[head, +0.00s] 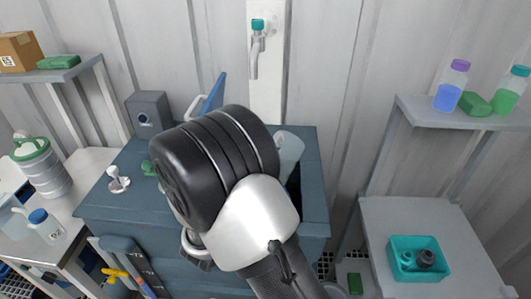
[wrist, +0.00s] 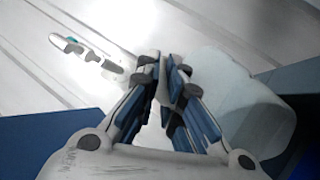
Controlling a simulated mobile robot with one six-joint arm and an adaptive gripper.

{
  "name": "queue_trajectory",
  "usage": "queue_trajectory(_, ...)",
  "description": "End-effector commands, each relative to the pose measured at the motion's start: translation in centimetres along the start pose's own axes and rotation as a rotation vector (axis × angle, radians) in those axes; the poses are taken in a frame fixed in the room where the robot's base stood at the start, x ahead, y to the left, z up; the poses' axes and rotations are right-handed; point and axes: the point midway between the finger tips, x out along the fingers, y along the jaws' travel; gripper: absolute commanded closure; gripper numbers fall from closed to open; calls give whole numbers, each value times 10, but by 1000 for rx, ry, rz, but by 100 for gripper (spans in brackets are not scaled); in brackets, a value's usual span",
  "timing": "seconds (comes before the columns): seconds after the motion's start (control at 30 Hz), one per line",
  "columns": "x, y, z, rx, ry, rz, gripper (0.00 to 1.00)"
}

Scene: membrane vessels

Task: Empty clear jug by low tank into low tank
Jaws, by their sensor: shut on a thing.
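The clear jug (wrist: 240,95) is a pale translucent vessel just right of my fingers in the wrist view. My gripper (wrist: 168,80) is shut on it, at the side towards the fingertips; the exact grip on its handle is hard to see. In the head view part of the jug (head: 288,150) shows past my arm, above the right part of the low tank (head: 115,205), a dark blue box. A dark opening in the tank top shows partly below the jug. My arm hides the gripper and much of the tank top there. I cannot tell any liquid in the jug.
A grey box (head: 149,112) and a blue panel with a white handle (head: 212,97) stand at the tank's back. A wall tap (head: 257,45) hangs behind. A right shelf (head: 450,116) holds bottles; a teal bin (head: 418,270) sits below. A striped container (head: 42,170) stands left.

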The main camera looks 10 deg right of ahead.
Motion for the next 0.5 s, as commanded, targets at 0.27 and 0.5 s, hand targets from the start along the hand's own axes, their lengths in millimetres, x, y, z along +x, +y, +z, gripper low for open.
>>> queue_trajectory(0.27, 19, 5, 2, 1, 19, -101, 100)
queue_trajectory(0.5, 46, -1, 1, 2, 58, -288, 100)
